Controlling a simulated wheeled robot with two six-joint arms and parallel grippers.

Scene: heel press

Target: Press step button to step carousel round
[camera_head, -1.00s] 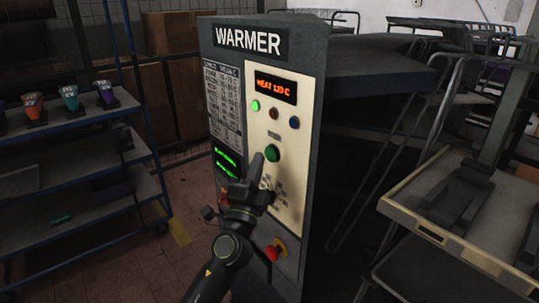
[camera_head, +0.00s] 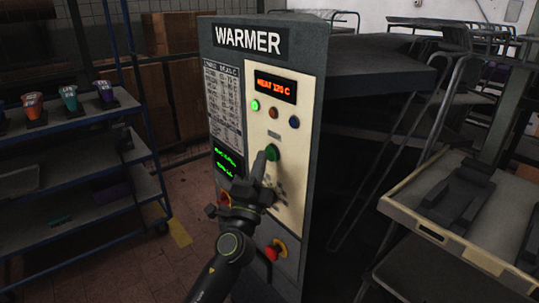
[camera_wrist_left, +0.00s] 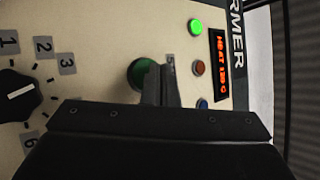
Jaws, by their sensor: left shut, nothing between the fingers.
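The warmer's cream control panel (camera_head: 290,130) faces me in the head view. A large round green button (camera_head: 272,152) sits mid-panel, and it also shows in the left wrist view (camera_wrist_left: 136,74). Its small label is not readable, so I cannot confirm it is the step button. My left gripper (camera_head: 268,154) is shut and empty. Its fingertips (camera_wrist_left: 160,84) overlap the green button's edge in both views and hide part of it. I cannot tell whether they touch it. The carousel is not clearly visible. My right gripper is not in view.
A display (camera_head: 275,87) reads about "HEAT 125 C", above small green, red-brown and blue round lights or buttons. A shelf rack (camera_head: 75,117) stands left, a tray cart (camera_head: 420,208) right.

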